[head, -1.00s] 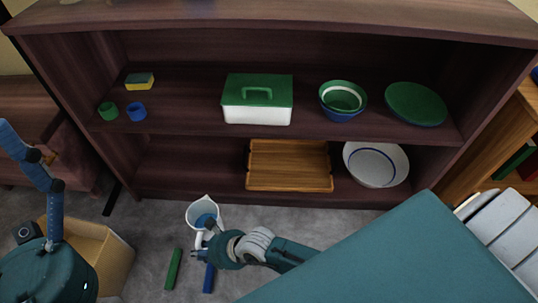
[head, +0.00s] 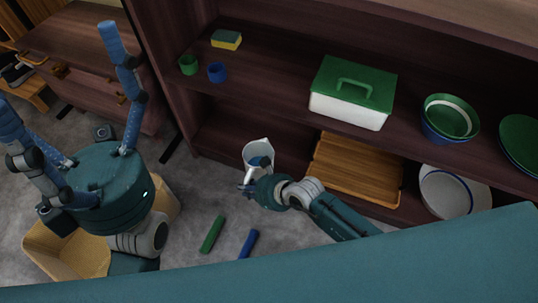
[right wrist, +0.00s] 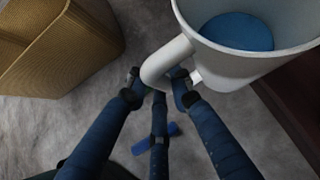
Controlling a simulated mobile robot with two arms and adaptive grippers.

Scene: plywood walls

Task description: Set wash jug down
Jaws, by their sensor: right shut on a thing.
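The wash jug (head: 250,150) is white with a handle and has blue inside; it is in the middle of the head view, in front of the shelf's lower bay. My right gripper (head: 249,188) is shut on its handle. In the right wrist view the jug (right wrist: 235,60) fills the upper right, with blue fingers around the handle (right wrist: 165,62). Whether its base touches the floor is hidden. My left gripper (head: 60,75) is at the left of the head view, its blue fingers spread wide, with nothing visible between them.
A dark wooden shelf (head: 270,80) holds a sponge, two cups, a green-lidded box, bowls and a wooden tray. A green bar (head: 212,234) and a blue bar (head: 248,243) lie on the grey floor. A tan box (head: 165,200) stands partly behind my left gripper.

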